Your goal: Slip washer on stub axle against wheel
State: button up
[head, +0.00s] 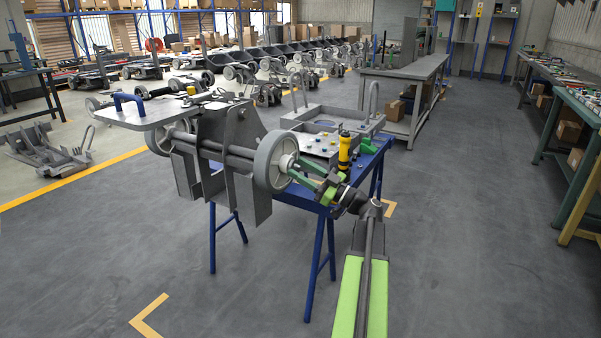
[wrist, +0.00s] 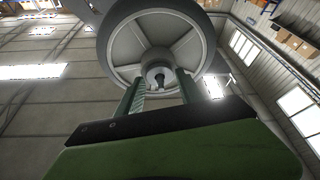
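The grey-rimmed wheel (head: 275,160) sits on the right end of the horizontal axle bar (head: 228,153) of a grey chassis (head: 228,125). My gripper (head: 290,165) is at the outer face of this wheel, level with its hub. In the wrist view the wheel (wrist: 118,50) fills the upper middle. The dark end of the stub axle (wrist: 159,80) shows between my two green fingers, which stand apart on either side of it. A pale ring surrounds the axle end there; I cannot tell whether it is the washer or the hub, or whether the fingers touch it.
The chassis rests on a blue trestle stand (head: 313,255). A grey tray (head: 335,117) with small parts is behind my gripper. A yellow-and-black tool (head: 344,150) stands close to my wrist. The floor to the right is clear up to the green bench (head: 560,95).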

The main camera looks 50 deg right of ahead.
jog(key=o, duration=0.3)
jog(key=shift+s, duration=0.1)
jog(key=b+v, duration=0.6)
jog(key=v, duration=1.1)
jog(key=shift+f, duration=0.1)
